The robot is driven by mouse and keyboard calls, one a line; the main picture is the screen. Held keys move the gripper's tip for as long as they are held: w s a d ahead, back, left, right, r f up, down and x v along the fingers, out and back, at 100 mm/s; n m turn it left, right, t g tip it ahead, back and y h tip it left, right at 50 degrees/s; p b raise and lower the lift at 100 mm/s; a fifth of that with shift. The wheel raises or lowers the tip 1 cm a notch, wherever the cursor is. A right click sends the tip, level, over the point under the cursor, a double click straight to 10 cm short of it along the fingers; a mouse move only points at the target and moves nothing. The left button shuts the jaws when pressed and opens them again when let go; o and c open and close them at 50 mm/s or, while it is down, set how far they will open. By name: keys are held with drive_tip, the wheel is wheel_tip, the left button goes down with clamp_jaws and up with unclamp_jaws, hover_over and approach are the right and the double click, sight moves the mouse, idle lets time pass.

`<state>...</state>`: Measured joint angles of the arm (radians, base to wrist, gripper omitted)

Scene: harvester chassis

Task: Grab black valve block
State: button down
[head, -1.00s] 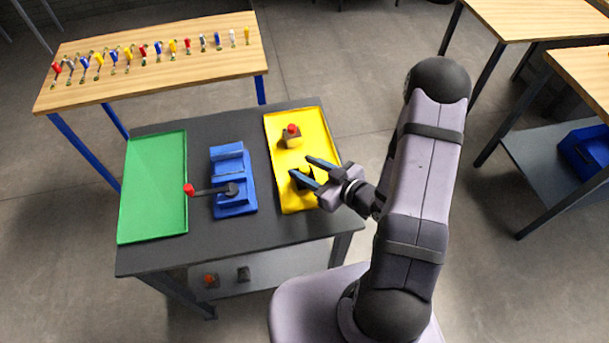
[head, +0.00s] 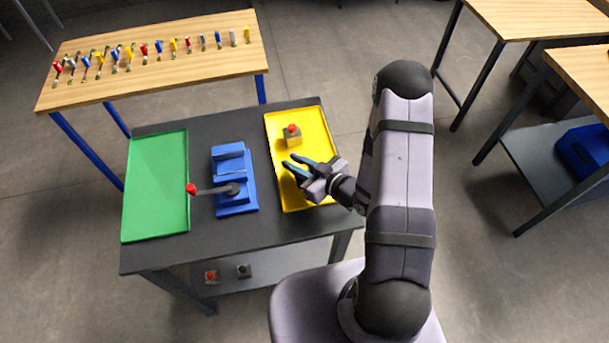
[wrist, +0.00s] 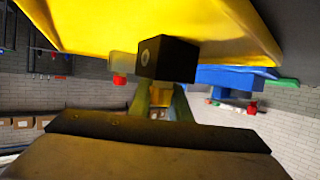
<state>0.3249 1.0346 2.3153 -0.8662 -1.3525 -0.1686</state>
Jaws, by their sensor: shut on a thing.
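The black valve block (wrist: 167,59) shows in the wrist view at the ends of my fingers, with a round hole in one face. My gripper (wrist: 161,88) is shut on it. In the head view, my gripper (head: 291,163) is over the middle of the yellow tray (head: 316,125), and its fingers and body hide the block there. I cannot tell how far the block is above the tray. A block with a red knob (head: 292,134) stands in the tray's far part, behind my fingers.
A blue fixture (head: 234,197) with a red-tipped lever (head: 207,191) stands left of the yellow tray. An empty green tray (head: 155,187) lies at the table's left. A wooden bench (head: 185,67) with several coloured valves is behind. Two small parts sit on the lower shelf (head: 285,262).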

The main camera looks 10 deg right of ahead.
drive_tip(key=shift+r, duration=0.2)
wheel_tip(320, 180, up, 10)
drive_tip(key=shift+f+b, duration=0.15)
drive_tip(key=shift+b, duration=0.25)
idle(0.5)
